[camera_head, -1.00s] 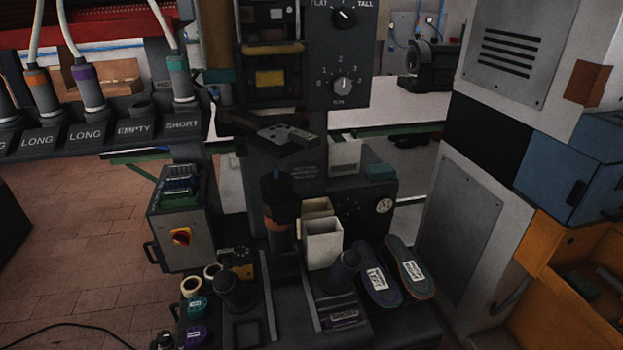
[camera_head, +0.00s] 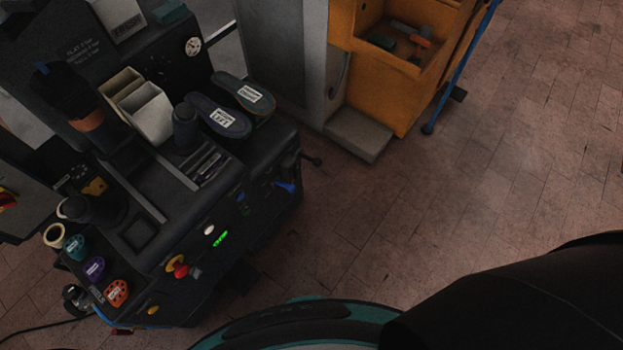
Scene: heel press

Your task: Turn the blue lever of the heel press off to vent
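The heel press (camera_head: 190,225) stands at the left of the head view, with its dark front panel facing the lower right. A small blue lever (camera_head: 286,187) sits on the right part of that panel, close to the corner; its marked positions are too small to read. Neither gripper is in view. A dark rounded shape of my own body fills the lower right, and nothing of mine touches the lever.
Two insoles (camera_head: 220,117) and a white bin (camera_head: 150,112) rest on the press top. A red knob (camera_head: 178,266) and green display (camera_head: 220,239) are on its front. An orange cabinet (camera_head: 395,95) stands behind at right. The brick floor (camera_head: 480,190) right of the press is clear.

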